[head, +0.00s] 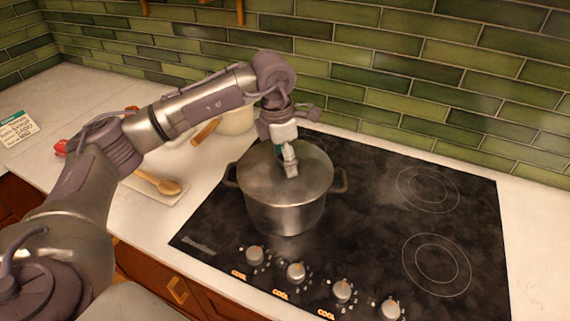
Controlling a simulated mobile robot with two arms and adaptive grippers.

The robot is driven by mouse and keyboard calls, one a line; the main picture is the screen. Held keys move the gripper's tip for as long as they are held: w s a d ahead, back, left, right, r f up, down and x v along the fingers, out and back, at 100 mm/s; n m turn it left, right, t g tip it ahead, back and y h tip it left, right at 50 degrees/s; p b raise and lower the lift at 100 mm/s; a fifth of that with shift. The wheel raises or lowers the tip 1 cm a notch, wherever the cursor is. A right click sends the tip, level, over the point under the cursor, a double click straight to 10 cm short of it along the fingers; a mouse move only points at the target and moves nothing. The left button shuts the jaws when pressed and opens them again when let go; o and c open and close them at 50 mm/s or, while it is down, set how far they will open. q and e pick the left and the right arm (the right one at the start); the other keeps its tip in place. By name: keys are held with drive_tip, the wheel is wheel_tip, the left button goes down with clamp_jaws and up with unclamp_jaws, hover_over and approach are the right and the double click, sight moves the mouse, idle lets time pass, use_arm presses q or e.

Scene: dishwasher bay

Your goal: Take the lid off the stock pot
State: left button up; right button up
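A steel stock pot (285,213) stands on the left part of the black cooktop, with a side handle on each side. Its flat metal lid (262,180) sits on the rim and looks level. My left arm reaches in from the left, and my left gripper (290,167) points down over the middle of the lid, where the lid's knob would be. The fingers hide the knob, so I cannot tell whether they grip it. My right gripper is not in view.
The right half of the cooktop (385,215) is clear, with ring markings. Several knobs line its front edge. A wooden spoon (160,184) lies on a board at left, near a pale crock (236,121). A green tiled wall (400,70) stands behind.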

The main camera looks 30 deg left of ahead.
use_arm(q)
clamp_jaws()
drive_tip(key=shift+r, duration=0.1)
idle(0.3)
